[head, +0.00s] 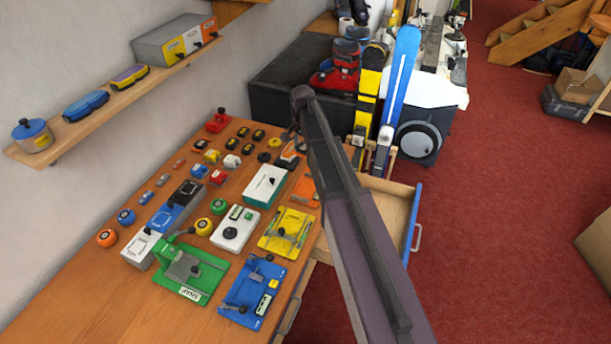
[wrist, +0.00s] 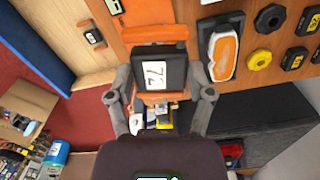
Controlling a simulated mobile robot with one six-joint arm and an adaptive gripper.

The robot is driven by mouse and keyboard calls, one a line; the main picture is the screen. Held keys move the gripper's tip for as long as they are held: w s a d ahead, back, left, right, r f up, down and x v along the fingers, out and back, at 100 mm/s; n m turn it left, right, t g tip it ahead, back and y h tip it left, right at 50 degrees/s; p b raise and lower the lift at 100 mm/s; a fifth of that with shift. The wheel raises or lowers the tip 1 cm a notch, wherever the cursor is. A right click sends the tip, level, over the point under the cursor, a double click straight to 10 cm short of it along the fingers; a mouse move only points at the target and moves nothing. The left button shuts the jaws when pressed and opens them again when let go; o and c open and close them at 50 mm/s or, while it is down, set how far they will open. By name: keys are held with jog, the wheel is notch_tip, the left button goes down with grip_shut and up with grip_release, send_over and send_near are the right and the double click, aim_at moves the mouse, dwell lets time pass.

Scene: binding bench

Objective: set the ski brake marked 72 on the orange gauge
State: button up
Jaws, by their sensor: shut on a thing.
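In the wrist view, my gripper (wrist: 162,97) is shut on a black ski brake (wrist: 172,66) with a white label reading 72. An orange part shows at the brake's lower end, between the fingers. The orange gauge (wrist: 150,14) is just above the brake in the picture, partly covered by it; I cannot tell whether they touch. In the head view the orange gauge (head: 304,191) lies near the bench's right edge, beside my arm. The gripper and the held brake are not clear there.
Yellow (head: 286,232), blue (head: 253,290) and green (head: 191,269) fixtures stand on the crowded bench. An open drawer (head: 391,207) juts out at its right and holds a small black piece (wrist: 93,37). An orange-and-white piece (wrist: 222,57) lies close to the right finger.

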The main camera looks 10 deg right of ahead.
aim_at(305, 188)
jog(key=s+f+n+b, duration=0.2)
jog(key=s+f+b, duration=0.1)
jog(key=f+b, duration=0.3)
jog(key=shift+s+f, duration=0.35)
jog(key=shift+f, duration=0.5)
jog(key=shift+a, duration=0.1)
jog(key=shift+b, duration=0.3)
jog(key=shift+f+b, duration=3.05)
jog(key=shift+f, duration=0.15)
jog(key=shift+f+b, duration=0.65)
jog(key=shift+b, duration=0.05)
jog(key=o, duration=1.2)
